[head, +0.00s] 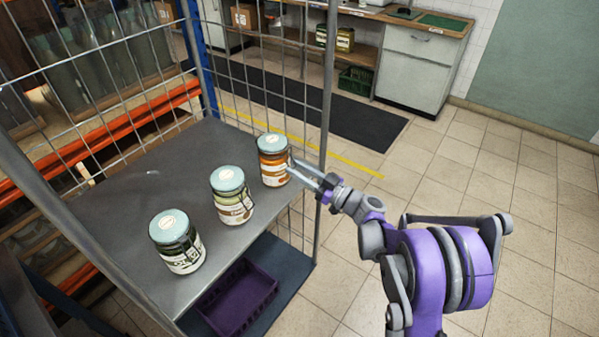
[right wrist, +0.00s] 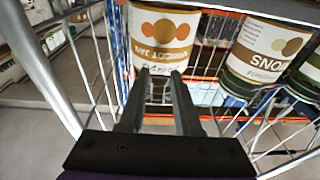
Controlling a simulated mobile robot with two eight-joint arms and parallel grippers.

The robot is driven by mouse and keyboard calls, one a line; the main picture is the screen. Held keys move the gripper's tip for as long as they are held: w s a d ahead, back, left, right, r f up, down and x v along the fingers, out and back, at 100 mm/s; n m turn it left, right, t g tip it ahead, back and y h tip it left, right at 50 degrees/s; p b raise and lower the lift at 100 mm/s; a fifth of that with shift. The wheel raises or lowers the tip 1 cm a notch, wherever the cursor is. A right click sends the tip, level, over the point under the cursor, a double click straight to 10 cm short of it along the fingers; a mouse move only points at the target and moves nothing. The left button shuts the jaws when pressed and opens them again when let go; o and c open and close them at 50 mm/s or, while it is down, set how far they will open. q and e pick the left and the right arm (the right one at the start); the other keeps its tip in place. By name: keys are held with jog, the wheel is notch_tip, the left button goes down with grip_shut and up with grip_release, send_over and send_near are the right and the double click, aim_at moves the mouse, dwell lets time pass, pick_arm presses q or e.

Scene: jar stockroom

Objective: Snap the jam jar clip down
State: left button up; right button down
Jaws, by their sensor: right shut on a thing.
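The jam jar (head: 274,162), orange with a pale blue-green lid, stands upright at the right end of the grey shelf (head: 150,190). In the right wrist view its label (right wrist: 165,40) reads upside down as apricot jam. My right gripper (head: 300,170) reaches in from the right, with its fingertips at the jar's right side. In the right wrist view the gripper's fingers (right wrist: 162,85) are close together just before the jar, shut on what seems to be its clip. The clip itself is too small and hidden to make out. My left gripper is not in view.
An onion jar (head: 232,197) and a dark green jar (head: 176,243) stand in a row left of the jam jar. Wire mesh and a metal post (head: 325,100) border the shelf. A purple crate (head: 238,297) sits below. Open tiled floor lies right.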

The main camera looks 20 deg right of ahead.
jog(key=shift+w+a, duration=0.1)
dwell(0.4)
jog(key=c, duration=0.6)
grip_release()
jog(key=v, duration=1.1)
jog(key=shift+f, duration=0.2)
jog(key=shift+w, duration=0.1)
